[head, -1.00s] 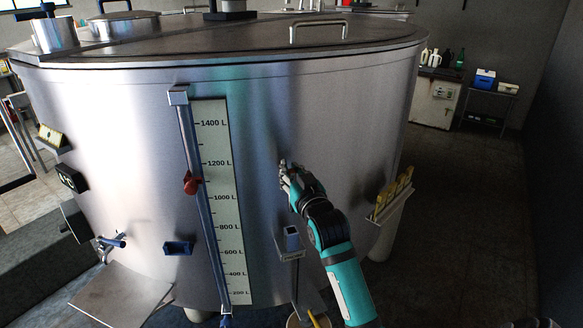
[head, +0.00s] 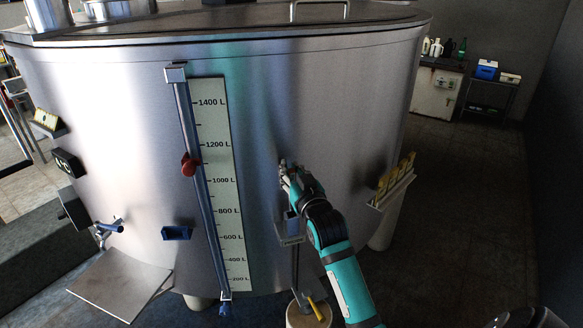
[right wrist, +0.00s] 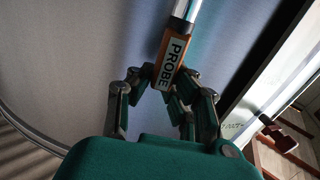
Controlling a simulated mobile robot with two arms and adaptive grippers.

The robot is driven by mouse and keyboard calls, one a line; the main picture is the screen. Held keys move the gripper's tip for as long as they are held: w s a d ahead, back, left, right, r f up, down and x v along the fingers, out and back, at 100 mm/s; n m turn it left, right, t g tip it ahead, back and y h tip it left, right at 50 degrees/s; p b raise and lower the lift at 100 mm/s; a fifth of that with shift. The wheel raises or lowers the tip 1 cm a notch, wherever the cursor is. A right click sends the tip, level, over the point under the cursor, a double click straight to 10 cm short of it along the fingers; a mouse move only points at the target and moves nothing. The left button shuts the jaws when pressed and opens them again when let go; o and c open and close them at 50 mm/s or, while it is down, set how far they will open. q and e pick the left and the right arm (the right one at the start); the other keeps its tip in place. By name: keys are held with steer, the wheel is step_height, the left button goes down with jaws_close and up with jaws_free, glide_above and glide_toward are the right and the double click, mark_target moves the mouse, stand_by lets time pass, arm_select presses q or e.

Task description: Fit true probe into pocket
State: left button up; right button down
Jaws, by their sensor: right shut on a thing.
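The probe (right wrist: 172,62) has an orange body with a white label reading PROBE and a shiny metal rod. My right gripper (right wrist: 160,88) is shut on the orange body, with the rod pointing up and away in the right wrist view. In the head view my right gripper (head: 285,168) is at the front of the steel tank (head: 120,130), right of the level scale; the probe is mostly hidden there. I cannot make out the pocket for certain. My left gripper is out of view.
The level scale (head: 224,190) with a red slider (head: 190,164) stands left of my gripper. A rack (head: 378,204) of yellow items is at right. A blue block (head: 177,233) sits on the tank. A bucket (head: 309,318) stands below. The floor at right is clear.

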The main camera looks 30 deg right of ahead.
mark_target(291, 209)
steer(key=shift+f, duration=0.3)
steer(key=shift+p, duration=0.65)
stand_by(1.5)
steer(key=shift+f+b, duration=2.6)
steer(key=shift+f, duration=1.45)
steer(key=c, duration=1.2)
jaws_free()
steer(key=v, duration=1.2)
